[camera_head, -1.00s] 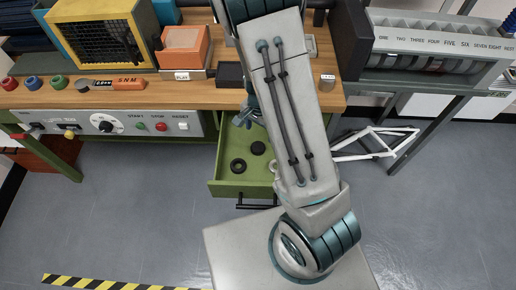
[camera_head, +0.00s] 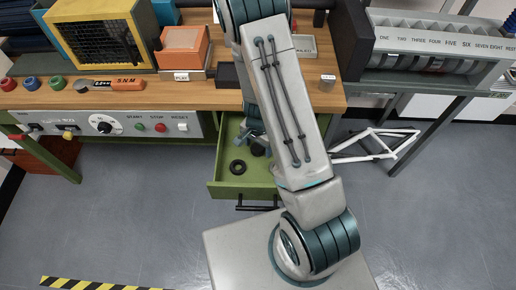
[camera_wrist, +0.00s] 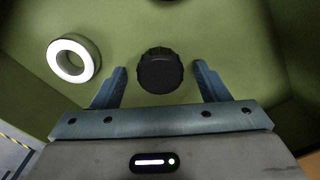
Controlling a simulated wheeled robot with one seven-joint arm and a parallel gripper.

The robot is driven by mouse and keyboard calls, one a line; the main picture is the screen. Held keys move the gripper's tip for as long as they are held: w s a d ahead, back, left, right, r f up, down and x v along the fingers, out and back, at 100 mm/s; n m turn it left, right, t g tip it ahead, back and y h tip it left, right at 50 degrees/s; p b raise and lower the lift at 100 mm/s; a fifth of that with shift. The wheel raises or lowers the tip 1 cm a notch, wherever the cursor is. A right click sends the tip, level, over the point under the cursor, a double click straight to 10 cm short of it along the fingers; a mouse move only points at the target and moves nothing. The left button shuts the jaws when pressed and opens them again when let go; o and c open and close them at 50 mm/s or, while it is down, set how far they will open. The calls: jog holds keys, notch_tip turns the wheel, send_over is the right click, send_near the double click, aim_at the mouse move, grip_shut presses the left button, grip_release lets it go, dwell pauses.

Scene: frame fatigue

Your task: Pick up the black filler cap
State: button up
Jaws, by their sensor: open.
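The black filler cap (camera_wrist: 160,72) lies on the green floor of the open drawer (camera_head: 216,187). In the wrist view it is a round, ridged black disc. My gripper (camera_wrist: 160,84) is open, with one blue-grey finger on each side of the cap. There is a visible gap between each finger and the cap. In the head view my gripper (camera_head: 256,146) is down in the drawer, mostly hidden by my arm, and it partly covers a dark round thing there.
A white-faced ring (camera_wrist: 73,58) lies left of the cap in the wrist view. The drawer walls stand close around my gripper. The wooden workbench (camera_head: 200,97) is above, and a white frame (camera_head: 375,146) is at right.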

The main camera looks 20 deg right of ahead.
jog(key=c, duration=1.1)
jog(key=shift+o, duration=0.2)
